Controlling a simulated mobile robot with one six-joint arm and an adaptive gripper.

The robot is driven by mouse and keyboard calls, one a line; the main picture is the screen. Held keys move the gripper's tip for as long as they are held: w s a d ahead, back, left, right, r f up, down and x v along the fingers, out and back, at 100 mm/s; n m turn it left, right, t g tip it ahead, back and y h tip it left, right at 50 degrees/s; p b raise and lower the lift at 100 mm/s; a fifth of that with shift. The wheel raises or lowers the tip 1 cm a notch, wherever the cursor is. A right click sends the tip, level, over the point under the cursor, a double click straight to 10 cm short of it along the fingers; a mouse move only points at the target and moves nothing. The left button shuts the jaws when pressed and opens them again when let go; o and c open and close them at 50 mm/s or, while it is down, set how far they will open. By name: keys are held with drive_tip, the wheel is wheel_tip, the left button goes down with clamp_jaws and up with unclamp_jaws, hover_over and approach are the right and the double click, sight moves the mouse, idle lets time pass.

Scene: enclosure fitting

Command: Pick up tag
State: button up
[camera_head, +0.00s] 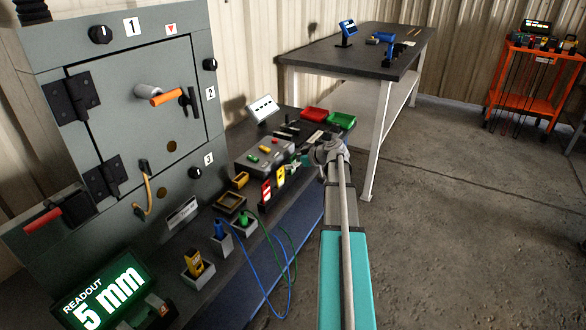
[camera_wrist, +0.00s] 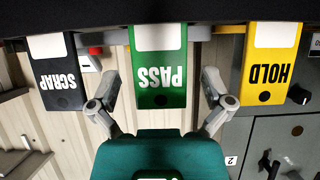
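Three tags hang in a row, upside down in the wrist view: a black SCRAP tag (camera_wrist: 58,82) at left, a green PASS tag (camera_wrist: 158,75) in the middle and a yellow HOLD tag (camera_wrist: 268,70) at right. My gripper (camera_wrist: 161,82) is open, with one finger on each side of the PASS tag and a visible gap to it. In the head view my gripper (camera_head: 298,163) is at the tag row, beside the yellow HOLD tag (camera_head: 281,174). A red and white tag (camera_head: 266,191) stands left of it. The gripper hides the far end of the row.
The grey enclosure (camera_head: 190,100) stands at left, with a readout (camera_head: 105,290) showing 5 mm. A grey control box (camera_head: 262,157) and red (camera_head: 314,114) and green (camera_head: 341,121) trays are behind the tags. Blue and green cables hang over the bench front.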

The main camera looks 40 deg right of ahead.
drive_tip(key=c, duration=0.9)
drive_tip(key=shift+r, duration=0.15)
drive_tip(key=shift+c, duration=0.2)
wheel_tip(320, 180, up, 2)
drive_tip(key=shift+p, duration=1.2)
drive_tip(key=s+a+r+p, duration=0.2)
drive_tip(key=s+r+p, duration=0.8)
drive_tip(key=s, duration=0.4)
drive_tip(key=shift+r+p, duration=0.3)
drive_tip(key=shift+r, duration=0.05)
drive_tip(key=shift+w, duration=0.1)
